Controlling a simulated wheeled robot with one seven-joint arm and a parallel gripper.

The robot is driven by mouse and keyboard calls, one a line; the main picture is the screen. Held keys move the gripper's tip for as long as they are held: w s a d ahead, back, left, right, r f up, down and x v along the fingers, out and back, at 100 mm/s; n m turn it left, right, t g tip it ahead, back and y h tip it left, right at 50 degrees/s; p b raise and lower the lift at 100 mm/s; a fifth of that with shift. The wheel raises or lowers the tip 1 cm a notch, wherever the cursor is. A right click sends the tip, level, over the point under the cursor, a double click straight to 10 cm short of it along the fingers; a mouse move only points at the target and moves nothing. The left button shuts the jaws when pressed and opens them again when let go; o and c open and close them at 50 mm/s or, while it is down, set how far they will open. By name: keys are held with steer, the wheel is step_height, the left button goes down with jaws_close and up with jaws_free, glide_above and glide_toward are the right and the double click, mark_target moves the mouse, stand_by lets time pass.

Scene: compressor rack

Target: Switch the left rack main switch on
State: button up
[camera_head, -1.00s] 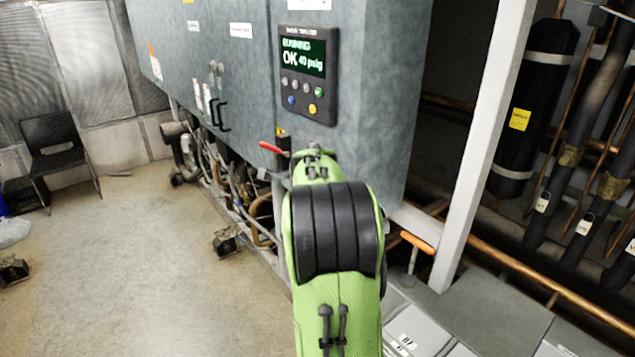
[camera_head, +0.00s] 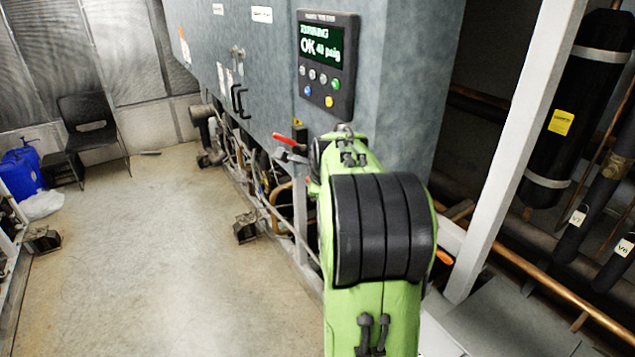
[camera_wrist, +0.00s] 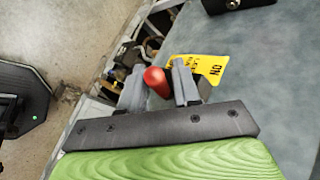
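The main switch shows as a red handle (camera_head: 289,139) low on the front of the blue-grey cabinet, under the display. It also shows in the wrist view as a rounded red grip (camera_wrist: 157,82). A yellow label (camera_wrist: 207,68) with "ON" lies just beyond the right finger. In the head view my green arm hides most of the gripper and the switch's base.
The display panel (camera_head: 327,65) reads OK 40 psig above the switch. Black door handles (camera_head: 240,101) are to the left. Pipes and hoses run under the cabinet. A white post (camera_head: 515,150) stands right of my arm. The floor (camera_head: 150,230) at left is open; a chair (camera_head: 90,125) stands far back.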

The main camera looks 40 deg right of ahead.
steer(key=shift+o, duration=0.7)
steer(key=v, duration=1.6)
steer(key=shift+b, duration=0.35)
steer(key=shift+f, duration=0.15)
steer(key=s+a+f+n+y+b, duration=0.25)
steer(key=a+f+n, duration=0.25)
steer(key=a+n, duration=0.35)
steer(key=s+a+f+n+y+b, duration=0.1)
steer(key=s+a+f+n, duration=0.2)
steer(key=a+f+n, duration=0.5)
steer(key=s+a+f+n+g+y+b, duration=0.1)
steer(key=s+a+f+n, duration=0.4)
steer(key=s+a+n, duration=0.3)
steer(key=n, duration=0.3)
steer(key=shift+s+a+f+g, duration=0.25)
steer(key=shift+s+f+g, duration=0.1)
steer(key=shift+s+g, duration=0.05)
